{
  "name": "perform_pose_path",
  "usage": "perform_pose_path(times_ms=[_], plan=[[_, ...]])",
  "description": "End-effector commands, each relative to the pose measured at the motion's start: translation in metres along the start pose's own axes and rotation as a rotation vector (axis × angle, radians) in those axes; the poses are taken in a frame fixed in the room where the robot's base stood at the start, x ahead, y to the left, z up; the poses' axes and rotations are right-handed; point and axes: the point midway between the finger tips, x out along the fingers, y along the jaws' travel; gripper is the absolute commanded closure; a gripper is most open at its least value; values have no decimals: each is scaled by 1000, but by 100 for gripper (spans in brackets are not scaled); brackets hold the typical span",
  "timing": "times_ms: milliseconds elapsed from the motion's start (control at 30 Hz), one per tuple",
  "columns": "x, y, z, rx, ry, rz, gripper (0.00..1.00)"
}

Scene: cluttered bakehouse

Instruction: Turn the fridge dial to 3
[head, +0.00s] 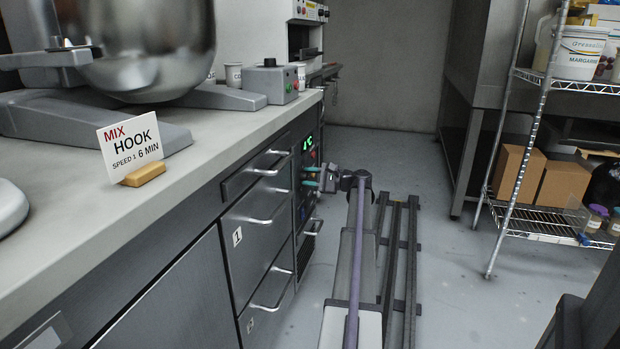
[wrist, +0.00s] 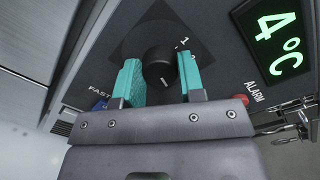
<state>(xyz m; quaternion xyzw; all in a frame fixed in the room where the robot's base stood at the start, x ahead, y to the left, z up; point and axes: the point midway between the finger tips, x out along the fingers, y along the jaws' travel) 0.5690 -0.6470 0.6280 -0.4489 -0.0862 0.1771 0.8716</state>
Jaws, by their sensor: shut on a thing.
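The fridge dial (wrist: 158,70) is a round black knob on a dark square plate, in the upper middle of the wrist view. My gripper (wrist: 159,61) has its two teal fingers on either side of the knob and is shut on it. In the head view my gripper (head: 310,177) is at the fridge's control panel (head: 306,166), and the dial is hidden there.
A green display (wrist: 276,32) reads 4 °C, right of the dial. A red alarm button (wrist: 232,104) and a blue button (wrist: 100,104) labelled FAST sit close by the fingers. Drawer handles (head: 270,221) project left of the panel. Open floor (head: 440,250) lies to the right.

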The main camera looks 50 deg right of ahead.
Motion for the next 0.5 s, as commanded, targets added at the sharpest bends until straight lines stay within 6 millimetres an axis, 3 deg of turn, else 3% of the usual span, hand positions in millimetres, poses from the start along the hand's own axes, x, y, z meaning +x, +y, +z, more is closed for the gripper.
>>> perform_pose_path(times_ms=[500], plan=[[0,1,0,-390,15,16,87]])
